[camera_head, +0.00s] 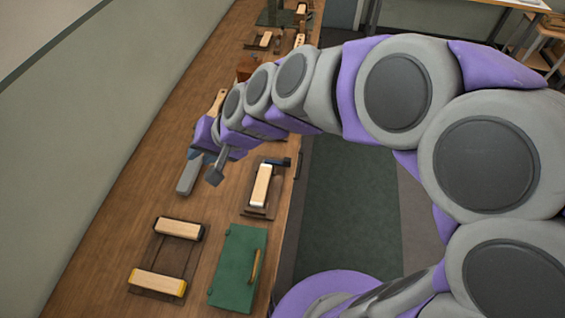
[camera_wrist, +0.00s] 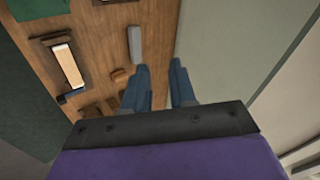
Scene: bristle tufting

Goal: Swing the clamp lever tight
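A dark fixture holds a pale wooden block (camera_head: 262,185) on the wooden bench. A dark lever (camera_head: 279,162) lies at the block's far end; it appears to be the clamp lever. In the wrist view, the block (camera_wrist: 67,66) is at upper left, with a small bluish-dark piece (camera_wrist: 70,95) at its lower end, probably the same lever. My gripper (camera_wrist: 158,84) shows two blue-grey fingers with a clear gap between them and nothing held. It is above the bench, left of the fixture in the head view and apart from the lever. My arm partly hides the gripper there.
A grey box (camera_head: 189,176) lies left of the fixture. A green board (camera_head: 236,262) with a wooden handle and a dark tray (camera_head: 173,257) with two pale blocks are nearer. Small wooden pieces (camera_wrist: 119,76) lie near my fingers. A wall (camera_head: 110,110) borders the bench's left.

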